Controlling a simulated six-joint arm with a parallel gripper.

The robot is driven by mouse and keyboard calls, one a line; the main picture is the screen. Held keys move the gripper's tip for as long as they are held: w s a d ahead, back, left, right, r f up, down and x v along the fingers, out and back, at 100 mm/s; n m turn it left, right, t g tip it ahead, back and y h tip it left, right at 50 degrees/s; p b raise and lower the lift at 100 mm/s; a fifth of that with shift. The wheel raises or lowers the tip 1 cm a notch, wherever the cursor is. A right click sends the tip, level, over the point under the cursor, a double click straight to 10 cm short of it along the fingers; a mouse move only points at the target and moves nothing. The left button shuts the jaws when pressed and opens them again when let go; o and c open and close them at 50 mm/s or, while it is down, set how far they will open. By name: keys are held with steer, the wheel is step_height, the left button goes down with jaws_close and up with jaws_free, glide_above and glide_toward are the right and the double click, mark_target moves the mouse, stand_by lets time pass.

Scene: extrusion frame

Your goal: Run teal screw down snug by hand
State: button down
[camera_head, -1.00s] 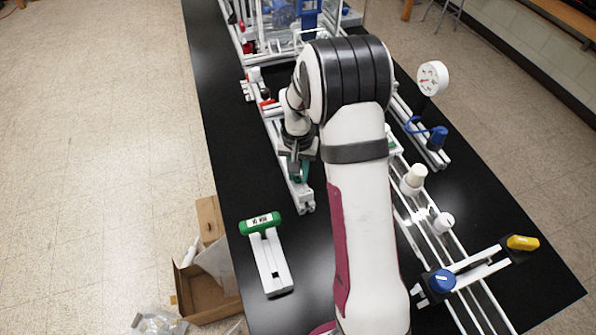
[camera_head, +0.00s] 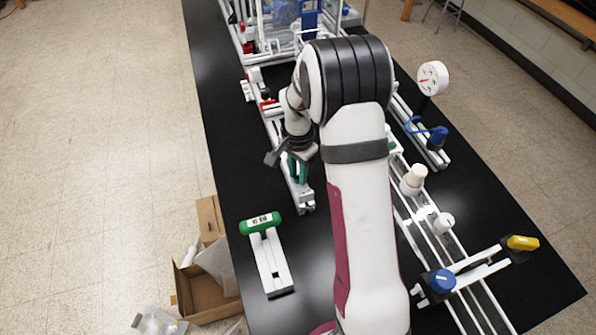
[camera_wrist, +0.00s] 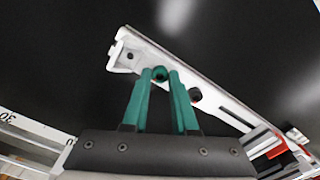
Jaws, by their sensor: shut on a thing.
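The teal screw (camera_wrist: 159,74) shows in the wrist view as a small round head with a dark centre, at the white extrusion rail (camera_wrist: 222,104). My gripper (camera_wrist: 160,77) has two teal fingers, and their tips are closed around the screw head from both sides. How deep the screw sits in the rail cannot be told. In the head view my gripper (camera_head: 298,172) points down over the near end of the same rail (camera_head: 304,202); the screw is hidden there.
A green-handled tool (camera_head: 260,223) rests on a white holder (camera_head: 271,263) near the table's left edge. A dark hole (camera_wrist: 195,95) lies beside the fingers. White rails with a blue knob (camera_head: 442,281) and a gauge (camera_head: 432,78) stand right. Bare black table surrounds the near rail end.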

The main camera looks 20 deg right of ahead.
stand_by(0.3)
steer(key=c, duration=0.7)
jaws_free()
